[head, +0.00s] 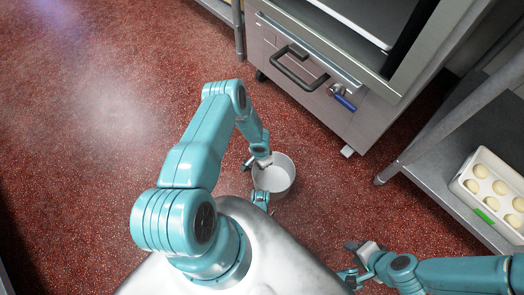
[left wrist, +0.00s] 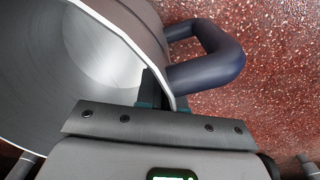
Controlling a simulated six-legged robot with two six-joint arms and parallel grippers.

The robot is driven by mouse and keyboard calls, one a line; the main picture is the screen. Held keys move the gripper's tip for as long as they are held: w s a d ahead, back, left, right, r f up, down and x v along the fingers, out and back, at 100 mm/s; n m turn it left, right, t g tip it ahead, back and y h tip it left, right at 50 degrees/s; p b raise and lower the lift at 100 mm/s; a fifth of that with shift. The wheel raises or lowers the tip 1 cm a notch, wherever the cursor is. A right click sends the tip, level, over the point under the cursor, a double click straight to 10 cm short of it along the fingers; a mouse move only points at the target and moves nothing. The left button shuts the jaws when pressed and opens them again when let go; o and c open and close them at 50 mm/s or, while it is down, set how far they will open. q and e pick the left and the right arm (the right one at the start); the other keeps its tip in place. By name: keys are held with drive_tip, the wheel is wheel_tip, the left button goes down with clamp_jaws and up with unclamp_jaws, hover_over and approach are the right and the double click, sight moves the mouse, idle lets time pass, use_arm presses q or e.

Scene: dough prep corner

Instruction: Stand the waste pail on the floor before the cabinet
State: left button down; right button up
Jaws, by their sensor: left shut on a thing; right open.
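The waste pail (head: 283,183) is a round, pale metal pail with an open top, near the middle of the head view, close in front of my body. In the left wrist view its wall and rim (left wrist: 125,22) fill the upper left, with a dark loop handle (left wrist: 222,55) on its outer side. My left gripper (head: 257,165) is shut on the pail's rim beside the handle. I cannot tell whether its base touches the floor. The steel cabinet (head: 318,108) stands beyond it. My right gripper (head: 357,262) is open and empty at the lower right.
The speckled red floor (head: 90,110) is clear at left and between pail and cabinet. The cabinet has a dark bar handle (head: 291,70) and a blue-handled part (head: 343,100). At right, a steel table (head: 435,165) carries a white tray (head: 462,187) of dough balls.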

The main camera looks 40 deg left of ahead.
use_arm(q)
drive_tip(key=shift+f, duration=0.15)
drive_tip(key=c, duration=1.3)
unclamp_jaws()
drive_tip(key=shift+o, duration=0.2)
wheel_tip(320, 180, up, 12)
drive_tip(key=p, duration=0.6)
drive_tip(key=s+d+r+n+h, duration=0.2)
drive_tip(key=s+d+r, duration=0.3)
drive_tip(key=d+r, duration=0.4)
drive_tip(key=s+d+r+n+h, duration=0.1)
drive_tip(key=s+d+r+n, duration=0.1)
drive_tip(key=s+d+r, duration=0.3)
drive_tip(key=d+r, duration=0.4)
drive_tip(key=d, duration=0.1)
drive_tip(key=shift+s+h, duration=0.25)
drive_tip(key=shift+h, duration=0.15)
